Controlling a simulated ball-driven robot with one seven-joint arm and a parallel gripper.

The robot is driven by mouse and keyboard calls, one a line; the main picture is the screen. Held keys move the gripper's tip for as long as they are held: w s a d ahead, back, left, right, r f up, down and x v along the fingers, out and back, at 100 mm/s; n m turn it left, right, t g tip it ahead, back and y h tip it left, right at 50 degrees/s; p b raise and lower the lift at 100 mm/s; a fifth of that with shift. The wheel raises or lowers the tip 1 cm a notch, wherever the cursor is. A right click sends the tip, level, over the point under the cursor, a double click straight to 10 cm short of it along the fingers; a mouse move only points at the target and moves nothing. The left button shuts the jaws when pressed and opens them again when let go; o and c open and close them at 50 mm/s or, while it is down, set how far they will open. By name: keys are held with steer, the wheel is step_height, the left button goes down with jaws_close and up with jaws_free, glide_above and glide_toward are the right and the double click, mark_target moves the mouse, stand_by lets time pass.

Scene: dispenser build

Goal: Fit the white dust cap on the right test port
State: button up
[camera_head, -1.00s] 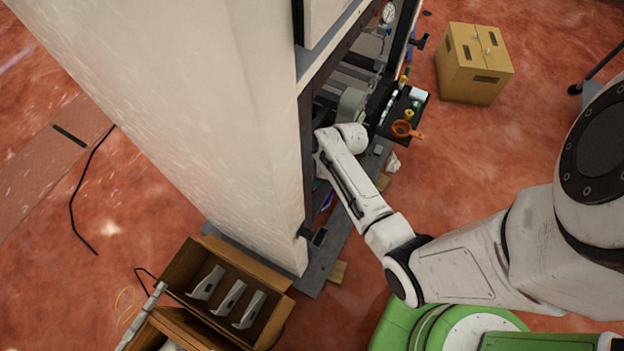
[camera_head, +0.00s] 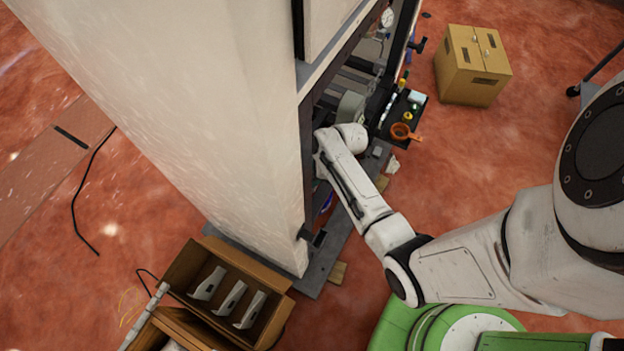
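My white arm reaches from the right into the open side of the tall pale dispenser cabinet (camera_head: 215,130). Its far end bends in behind the cabinet's dark frame (camera_head: 308,150). My gripper is hidden inside the cabinet, so I cannot see its fingers or whether it holds anything. The white dust cap and the right test port cannot be made out. A rounded grey part (camera_head: 350,106) shows inside the cabinet, just above the end of my arm.
A black tray (camera_head: 398,138) with an orange cup (camera_head: 401,131) and small coloured parts sits beside the opening. A cardboard box (camera_head: 474,66) stands at upper right. An open box (camera_head: 190,262) with several white brackets lies at lower left. Red floor between is mostly clear.

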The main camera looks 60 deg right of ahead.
steer(key=shift+r+p, duration=1.5)
steer(key=shift+r, duration=0.5)
steer(key=shift+f, duration=0.1)
